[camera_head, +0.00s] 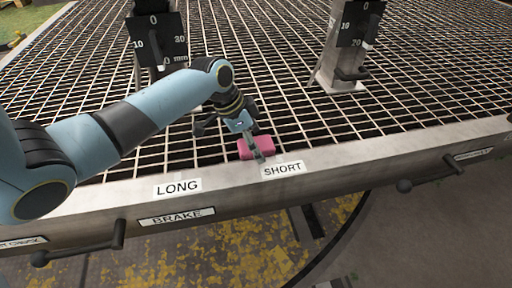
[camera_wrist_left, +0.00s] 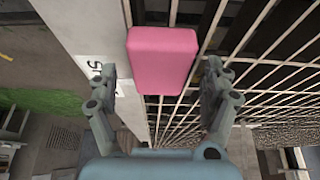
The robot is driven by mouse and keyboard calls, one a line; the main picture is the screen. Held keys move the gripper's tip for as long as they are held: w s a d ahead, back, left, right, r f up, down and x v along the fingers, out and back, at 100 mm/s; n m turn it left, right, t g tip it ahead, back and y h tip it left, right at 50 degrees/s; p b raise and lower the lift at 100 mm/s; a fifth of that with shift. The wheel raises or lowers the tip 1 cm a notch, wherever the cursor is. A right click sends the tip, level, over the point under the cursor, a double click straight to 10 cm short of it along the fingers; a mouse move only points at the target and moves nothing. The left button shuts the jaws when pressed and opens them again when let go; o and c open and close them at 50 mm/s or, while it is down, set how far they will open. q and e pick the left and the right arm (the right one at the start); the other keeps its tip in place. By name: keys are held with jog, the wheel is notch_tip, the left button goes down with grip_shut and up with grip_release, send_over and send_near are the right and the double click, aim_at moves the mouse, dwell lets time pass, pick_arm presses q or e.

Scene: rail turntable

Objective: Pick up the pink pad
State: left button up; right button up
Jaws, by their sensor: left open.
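The pink pad (camera_head: 263,146) is a small block lying at the front edge of the metal grating, beside the SHORT label (camera_head: 283,169). In the left wrist view the pad (camera_wrist_left: 162,60) is upper centre, between and beyond the fingertips. My left gripper (camera_head: 255,147) is over the pad in the head view, and one finger covers part of it. In the left wrist view my left gripper (camera_wrist_left: 163,78) is open, with a finger on each side of the pad and visible gaps. Whether a finger touches the pad cannot be told. My right gripper is not in view.
The front metal rail carries a LONG label (camera_head: 178,187), a BRAKE plate (camera_head: 177,217) and handles below. Two posts with black scale plates (camera_head: 157,38) (camera_head: 360,22) stand on the grating (camera_head: 270,60). The grating right of the pad is clear.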

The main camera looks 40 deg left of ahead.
pick_arm(q)
jog(key=shift+f, duration=0.2)
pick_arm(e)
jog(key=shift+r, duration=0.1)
pick_arm(q)
jog(key=shift+s+f, duration=0.15)
jog(key=c, duration=1.2)
jog(key=shift+o, duration=0.2)
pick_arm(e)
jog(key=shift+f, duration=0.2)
